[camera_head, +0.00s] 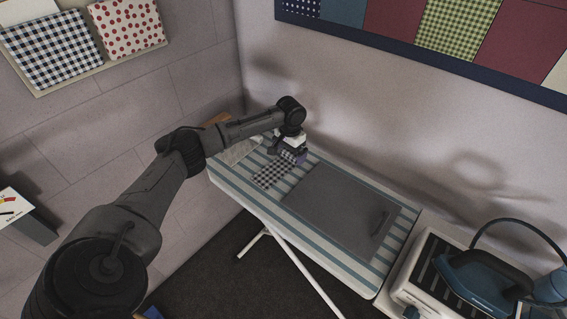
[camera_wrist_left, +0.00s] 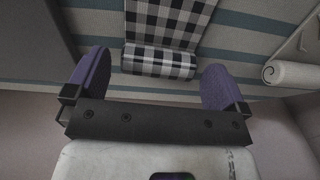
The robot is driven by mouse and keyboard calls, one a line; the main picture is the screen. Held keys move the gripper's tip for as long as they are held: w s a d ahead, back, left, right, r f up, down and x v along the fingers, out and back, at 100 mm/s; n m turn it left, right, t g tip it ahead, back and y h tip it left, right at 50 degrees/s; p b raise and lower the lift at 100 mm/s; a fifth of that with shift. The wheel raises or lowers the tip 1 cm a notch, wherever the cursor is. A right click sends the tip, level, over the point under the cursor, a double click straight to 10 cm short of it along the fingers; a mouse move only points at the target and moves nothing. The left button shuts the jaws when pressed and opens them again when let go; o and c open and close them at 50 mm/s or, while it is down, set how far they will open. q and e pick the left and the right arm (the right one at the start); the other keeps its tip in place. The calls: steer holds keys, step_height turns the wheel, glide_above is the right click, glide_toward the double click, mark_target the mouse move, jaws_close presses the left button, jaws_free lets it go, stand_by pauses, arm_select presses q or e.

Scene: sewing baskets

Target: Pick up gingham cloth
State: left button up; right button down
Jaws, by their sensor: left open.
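The gingham cloth (camera_head: 270,175), black and white checked, lies on the striped ironing board (camera_head: 230,183) near its far left end. In the left wrist view the cloth (camera_wrist_left: 160,61) lies flat with a rolled or folded near edge. My left gripper (camera_head: 293,156) is over the board beside the cloth, and its body hides part of that area. In the wrist view the gripper's purple fingers (camera_wrist_left: 154,80) are spread wide, with the cloth's near edge showing between them. Nothing is between the fingers that I can see as gripped. My right gripper is not in view.
A grey mat (camera_head: 335,212) covers the middle of the board. A blue iron (camera_head: 480,278) stands on its base at the right. A pale rolled item (camera_wrist_left: 292,68) lies right of the cloth. A wall (camera_head: 350,100) rises close behind the board.

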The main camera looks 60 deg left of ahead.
arm_select(q)
steer(key=shift+f, duration=0.85)
steer(key=shift+c, duration=0.5)
steer(key=c, duration=0.7)
